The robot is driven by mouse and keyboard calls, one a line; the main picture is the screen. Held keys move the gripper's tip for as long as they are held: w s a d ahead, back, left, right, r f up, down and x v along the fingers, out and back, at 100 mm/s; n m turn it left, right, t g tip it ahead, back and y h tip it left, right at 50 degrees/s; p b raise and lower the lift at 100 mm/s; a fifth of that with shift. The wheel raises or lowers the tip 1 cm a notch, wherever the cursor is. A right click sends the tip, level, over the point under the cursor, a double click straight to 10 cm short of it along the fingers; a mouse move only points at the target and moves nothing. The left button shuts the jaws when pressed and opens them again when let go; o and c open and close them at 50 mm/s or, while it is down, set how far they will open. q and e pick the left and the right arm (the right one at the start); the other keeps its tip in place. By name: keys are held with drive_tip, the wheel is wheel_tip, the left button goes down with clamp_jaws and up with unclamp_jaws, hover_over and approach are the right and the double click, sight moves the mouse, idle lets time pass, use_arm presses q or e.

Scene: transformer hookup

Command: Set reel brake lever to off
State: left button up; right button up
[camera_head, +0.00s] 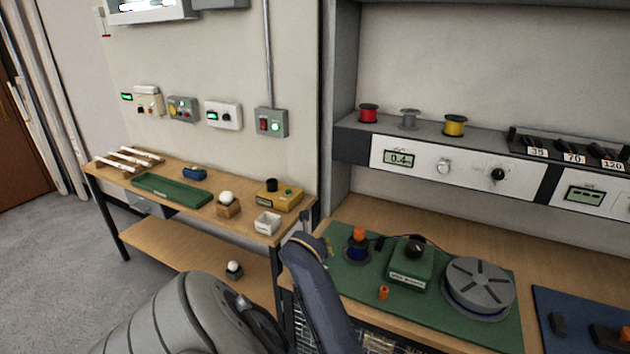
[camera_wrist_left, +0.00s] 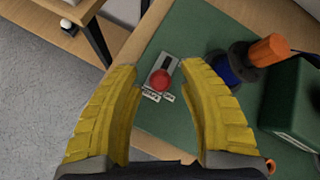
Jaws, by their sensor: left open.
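In the left wrist view, the brake lever shows as a red round knob (camera_wrist_left: 160,80) on a small grey slotted plate (camera_wrist_left: 167,62) on the green mat (camera_wrist_left: 190,25). The knob sits toward the slot's lower end, near two small white labels whose text I cannot read surely. My left gripper (camera_wrist_left: 158,68) is open, its yellow fingers on either side of the knob with gaps showing. Contact is not visible. In the head view, my left arm hides the lever and most of the gripper; a bit of yellow finger shows. My right gripper is not in view.
A blue reel (camera_wrist_left: 225,68) with an orange handle (camera_wrist_left: 268,50) stands right of the lever. A green box (camera_head: 410,265) and grey disc (camera_head: 478,285) share the mat. An orange peg (camera_head: 383,293) stands at the front. A wooden bench (camera_head: 170,180) is at left.

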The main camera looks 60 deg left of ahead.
use_arm(q)
drive_tip(key=v, duration=0.7)
drive_tip(key=shift+s, duration=0.1)
drive_tip(key=shift+a, duration=0.1)
